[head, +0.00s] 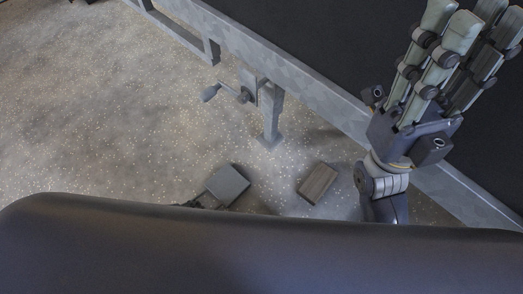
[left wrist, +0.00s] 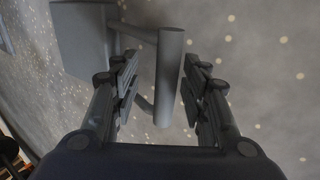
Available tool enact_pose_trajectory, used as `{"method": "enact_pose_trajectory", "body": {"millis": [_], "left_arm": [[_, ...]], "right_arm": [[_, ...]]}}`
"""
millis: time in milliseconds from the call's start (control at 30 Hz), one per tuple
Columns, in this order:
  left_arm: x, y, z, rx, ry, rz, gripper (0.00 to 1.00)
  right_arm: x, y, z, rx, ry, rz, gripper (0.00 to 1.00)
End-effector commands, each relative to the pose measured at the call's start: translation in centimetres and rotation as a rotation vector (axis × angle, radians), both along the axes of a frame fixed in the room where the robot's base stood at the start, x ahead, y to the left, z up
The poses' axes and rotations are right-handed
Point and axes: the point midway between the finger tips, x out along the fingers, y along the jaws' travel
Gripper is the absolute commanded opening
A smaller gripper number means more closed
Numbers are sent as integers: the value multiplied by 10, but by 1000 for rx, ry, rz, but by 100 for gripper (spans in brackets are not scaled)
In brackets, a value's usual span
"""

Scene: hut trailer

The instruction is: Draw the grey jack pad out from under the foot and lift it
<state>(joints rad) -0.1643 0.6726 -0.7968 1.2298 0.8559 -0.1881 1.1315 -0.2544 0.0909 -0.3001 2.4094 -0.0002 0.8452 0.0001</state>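In the head view the grey jack pad (head: 227,184) sits below left of the jack foot (head: 268,141). Floor shows between them. Whether the pad touches the floor is unclear. My left gripper (head: 193,204) is a small dark shape at the pad's lower left, mostly hidden by my body. In the left wrist view its fingers (left wrist: 160,80) are open on either side of the pad's grey bar handle (left wrist: 169,75). A gap shows on the left; the right finger is close to the bar. My right gripper (head: 477,20) is raised at the right, open and empty.
A brown wooden block (head: 318,183) lies to the right of the pad. The jack's crank (head: 210,93) sticks out to the left above the foot. The trailer's grey frame rail (head: 305,75) runs diagonally behind. Speckled floor at the left is clear.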

Motion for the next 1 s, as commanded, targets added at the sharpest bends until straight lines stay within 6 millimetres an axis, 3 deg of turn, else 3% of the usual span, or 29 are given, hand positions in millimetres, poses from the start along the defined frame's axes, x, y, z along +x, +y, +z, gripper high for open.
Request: {"method": "enact_pose_trajectory", "body": {"millis": [333, 800, 1000], "left_arm": [[-9, 5, 13, -1, 5, 1, 41], [-39, 29, 85, 1, 2, -1, 41], [-45, 35, 101, 1, 2, 0, 41]], "right_arm": [[0, 0, 0, 0, 1, 0, 34], [0, 0, 0, 0, 0, 0, 34], [0, 0, 0, 0, 0, 0, 34]]}}
